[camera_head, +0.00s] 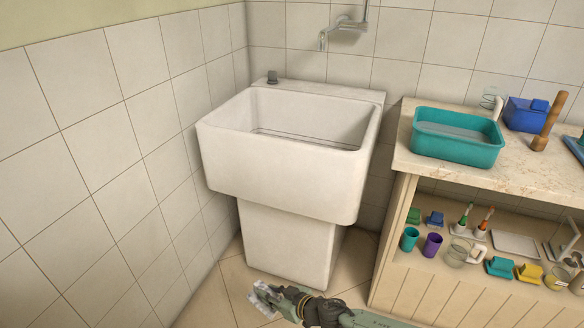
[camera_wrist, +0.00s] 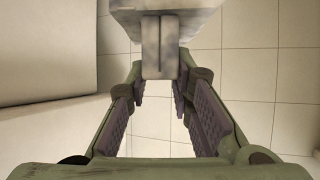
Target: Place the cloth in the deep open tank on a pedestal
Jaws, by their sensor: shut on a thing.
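The deep open tank (camera_head: 270,178) is a white basin on a white pedestal (camera_head: 287,245), against the tiled corner in the head view. Its inside looks empty where it shows. My gripper (camera_head: 276,298) is low in front of the pedestal, below the tank's rim. It is shut on a pale grey-white, mottled piece, which I take as the cloth (camera_head: 262,294). In the wrist view the cloth (camera_wrist: 160,18) lies at the top, with a narrow part of it between the fingertips of my gripper (camera_wrist: 160,70).
A counter (camera_head: 400,162) stands right of the tank, with a teal basin (camera_head: 455,150), a blue container (camera_head: 522,114) and a wooden upright piece (camera_head: 549,122). The shelf below holds cups, brushes and other small items. A tap (camera_head: 345,26) sticks out above the tank. A tiled wall closes the left.

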